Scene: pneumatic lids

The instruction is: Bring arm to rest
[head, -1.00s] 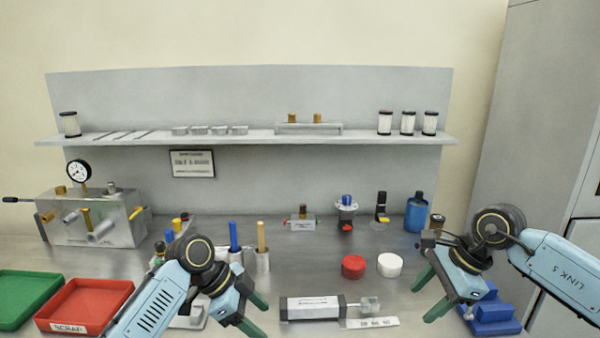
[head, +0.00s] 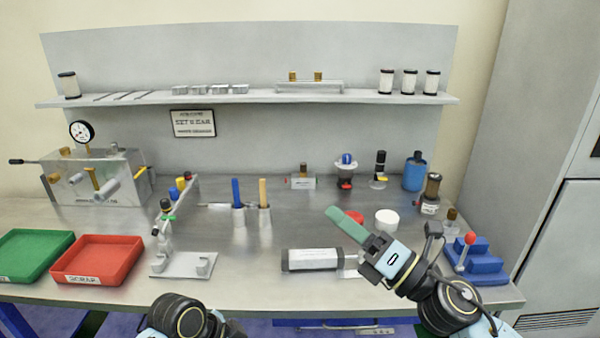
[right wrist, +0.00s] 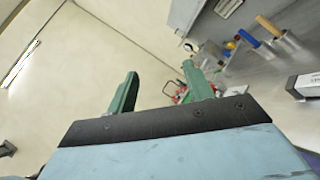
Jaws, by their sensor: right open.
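My right gripper (head: 346,222) reaches in from the lower right in the head view, its green fingers pointing up and left above the bench. In the right wrist view its two fingers (right wrist: 160,88) stand apart with nothing between them. Behind the fingers lies a red lid (head: 357,215), partly hidden, with a white lid (head: 386,218) to its right.
A blue stepped block (head: 485,265) stands right of my right arm. A red scrap tray (head: 98,260) and a green tray (head: 32,254) sit at left. A grey stand (head: 182,264) and tool cups (head: 252,217) stand left of centre. A shelf (head: 240,99) runs behind.

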